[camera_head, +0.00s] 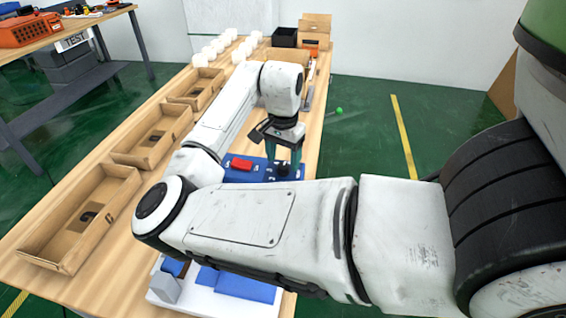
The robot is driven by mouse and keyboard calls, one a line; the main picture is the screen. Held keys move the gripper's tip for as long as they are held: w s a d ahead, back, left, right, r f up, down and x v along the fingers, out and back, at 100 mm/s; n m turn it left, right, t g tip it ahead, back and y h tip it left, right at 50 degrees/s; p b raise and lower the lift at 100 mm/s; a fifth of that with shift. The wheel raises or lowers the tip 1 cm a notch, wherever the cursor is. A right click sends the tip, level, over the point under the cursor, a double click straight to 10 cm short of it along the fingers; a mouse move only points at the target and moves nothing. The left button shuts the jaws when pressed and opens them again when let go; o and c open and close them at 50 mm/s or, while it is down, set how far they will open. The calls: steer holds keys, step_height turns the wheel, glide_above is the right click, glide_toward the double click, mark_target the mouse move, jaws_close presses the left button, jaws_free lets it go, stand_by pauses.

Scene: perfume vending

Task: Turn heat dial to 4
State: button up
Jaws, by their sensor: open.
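A blue panel (236,174) lies on the wooden table, partly hidden behind my white arm. A red part (241,164) sits on its left side. A small dark round knob (283,169) shows on the panel's right side; it may be the heat dial, but I cannot read any numbers or pointer on it. My gripper (284,166) points down over this knob, with its teal fingers open and spread to either side of it. I cannot tell whether the fingers touch the knob.
Several cardboard trays (62,262) line the table's left side. White cylinders (216,46) and boxes (313,22) stand at the far end. A white tray with blue pieces (240,285) is at the near end, under my arm. Green floor (365,130) lies to the right.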

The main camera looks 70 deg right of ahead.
steer(key=shift+f, duration=1.2)
steer(key=shift+c, duration=0.4)
steer(key=c, duration=1)
steer(key=shift+r+p, duration=0.15)
steer(key=shift+p, duration=0.2)
